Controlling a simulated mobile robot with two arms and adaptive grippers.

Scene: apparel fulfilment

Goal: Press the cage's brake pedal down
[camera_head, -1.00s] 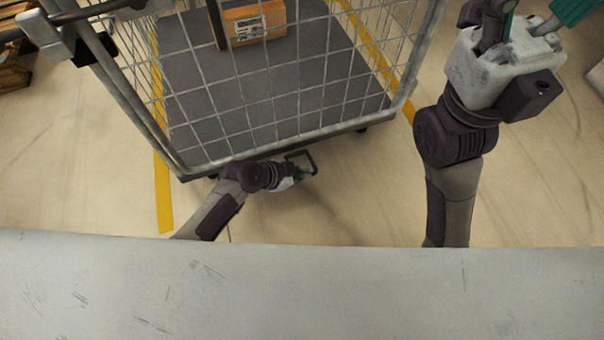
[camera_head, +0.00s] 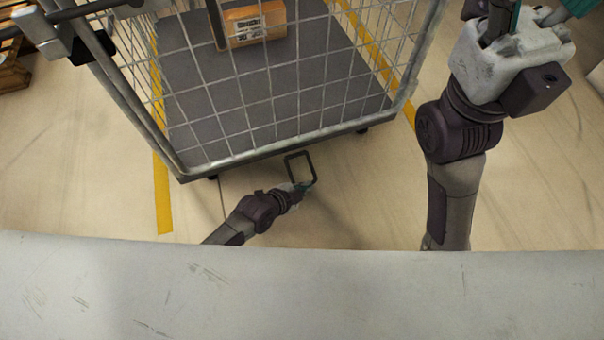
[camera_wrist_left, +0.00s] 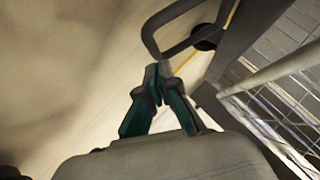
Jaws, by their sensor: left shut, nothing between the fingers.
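The brake pedal (camera_head: 298,154) is a dark, open rectangular loop sticking out from the cage's lower front edge, above the floor. It also shows at the top of the left wrist view (camera_wrist_left: 186,44). The cage (camera_head: 262,145) has grey wire mesh walls and a dark base. My left gripper (camera_head: 303,188) is shut and empty, with its tips close to the pedal's near end. In the left wrist view its teal fingers (camera_wrist_left: 158,75) meet just below the loop; I cannot tell whether they touch it. My right gripper (camera_head: 508,18) is partly cut off at the upper right.
A cardboard box (camera_head: 256,24) sits inside the cage. Yellow floor lines (camera_head: 163,195) run beside the cage. A wooden pallet (camera_head: 12,75) is at the far left. Floor in front of the cage is open. A caster (camera_wrist_left: 207,37) shows by the pedal in the left wrist view.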

